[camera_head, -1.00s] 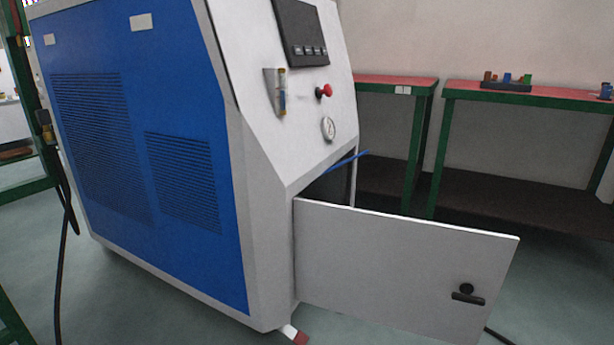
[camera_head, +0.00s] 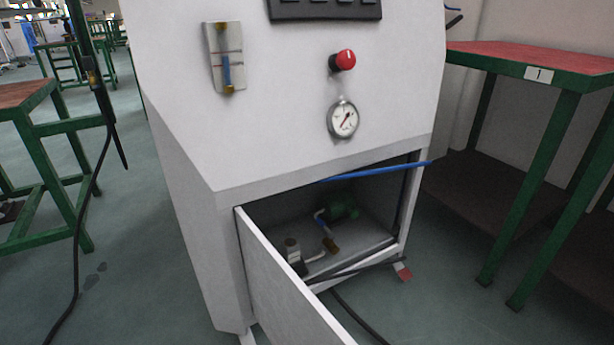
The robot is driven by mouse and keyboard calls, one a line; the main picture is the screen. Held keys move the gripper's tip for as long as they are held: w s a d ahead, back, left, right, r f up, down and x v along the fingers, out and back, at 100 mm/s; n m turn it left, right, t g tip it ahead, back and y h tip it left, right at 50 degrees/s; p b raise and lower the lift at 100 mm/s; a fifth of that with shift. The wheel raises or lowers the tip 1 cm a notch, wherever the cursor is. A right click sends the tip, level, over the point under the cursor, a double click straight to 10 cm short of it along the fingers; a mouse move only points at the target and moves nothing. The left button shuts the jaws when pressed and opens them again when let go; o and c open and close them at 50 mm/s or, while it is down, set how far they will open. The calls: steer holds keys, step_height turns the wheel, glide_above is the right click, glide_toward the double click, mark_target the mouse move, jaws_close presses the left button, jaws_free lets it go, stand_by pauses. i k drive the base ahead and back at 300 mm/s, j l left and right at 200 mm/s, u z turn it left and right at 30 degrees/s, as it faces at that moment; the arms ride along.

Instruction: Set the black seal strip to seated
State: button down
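The gas generator (camera_head: 310,120) is a white cabinet with an open lower compartment. A thin black strip (camera_head: 358,267) runs slantwise along the bottom edge of the opening; it looks like the seal strip. Its left end passes behind the open door, and I cannot tell whether it lies in a groove or stands loose. Another dark line (camera_head: 408,205) runs up the right side of the opening. The white door (camera_head: 285,290) is swung open toward me on the left. My gripper is not in view.
Inside are a green part (camera_head: 343,207) and pipe fittings (camera_head: 293,252). A blue rod or tube (camera_head: 378,171) sticks out at the opening's top. A black cable (camera_head: 360,322) lies on the floor.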

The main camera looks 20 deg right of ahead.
mark_target(377, 266)
steer(key=l, duration=0.3)
steer(key=i+l+u, duration=0.45)
steer(key=i+l, duration=0.3)
